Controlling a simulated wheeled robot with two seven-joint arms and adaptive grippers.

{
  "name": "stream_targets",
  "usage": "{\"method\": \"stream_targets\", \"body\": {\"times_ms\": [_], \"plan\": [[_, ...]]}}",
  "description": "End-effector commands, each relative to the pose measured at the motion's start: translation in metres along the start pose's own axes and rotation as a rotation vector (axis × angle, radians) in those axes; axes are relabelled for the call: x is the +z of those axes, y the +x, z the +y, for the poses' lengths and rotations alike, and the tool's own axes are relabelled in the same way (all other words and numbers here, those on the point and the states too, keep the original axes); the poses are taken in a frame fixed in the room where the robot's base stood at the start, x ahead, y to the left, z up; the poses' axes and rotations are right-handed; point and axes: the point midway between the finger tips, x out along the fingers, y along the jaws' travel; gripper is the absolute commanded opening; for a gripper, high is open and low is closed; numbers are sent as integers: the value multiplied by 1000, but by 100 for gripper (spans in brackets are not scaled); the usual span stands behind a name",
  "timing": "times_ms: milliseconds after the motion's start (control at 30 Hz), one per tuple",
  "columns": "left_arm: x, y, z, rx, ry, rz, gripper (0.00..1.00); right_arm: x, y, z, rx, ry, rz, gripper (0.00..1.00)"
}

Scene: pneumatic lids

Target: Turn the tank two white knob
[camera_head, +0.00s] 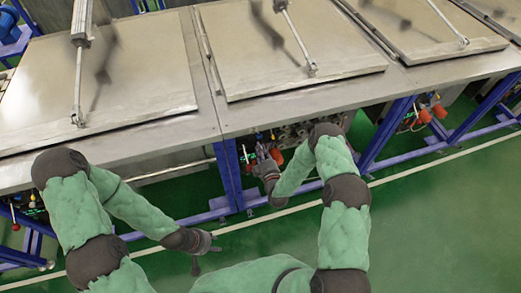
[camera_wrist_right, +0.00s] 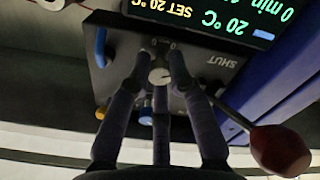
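In the right wrist view, a small round white knob (camera_wrist_right: 160,76) sits on a dark control panel (camera_wrist_right: 125,72). The fingers of my right gripper (camera_wrist_right: 161,72) converge around the knob, their tips against its sides as far as I can see. In the head view my right gripper (camera_head: 264,166) is at the front of the middle tank (camera_head: 290,45), below its edge; the knob is too small to make out there. My left gripper (camera_head: 203,250) hangs over the green floor with its fingers spread, empty and apart from the tanks.
A lit display (camera_wrist_right: 235,20) reading 20 °C is beside the knob, upside down. A lever with a dark red grip (camera_wrist_right: 280,150) and a blue handle (camera_wrist_right: 100,47) stick out near the fingers. Blue frame legs (camera_head: 228,175) stand close by. The green floor (camera_head: 440,220) is clear.

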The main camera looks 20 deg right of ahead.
Motion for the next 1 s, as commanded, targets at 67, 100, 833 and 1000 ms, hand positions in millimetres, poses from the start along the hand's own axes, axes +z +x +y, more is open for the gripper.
{"method": "stream_targets", "body": {"times_ms": [67, 100, 833, 1000], "plan": [[0, 0, 0, 0, 0, 0, 40, 0, 0, 0, -1, 0, 1, 0], [0, 0, 0, 0, 0, 0, 40, 0, 0, 0, -1, 1, 1, 0], [-1, 20, -7, 0, 0, 0, 40, 1, 0, -1, -1, 411, 2, 0], [-1, 26, -9, 0, 0, 0, 40, 0, 0, -1, 0, 574, 3, 0]]}}
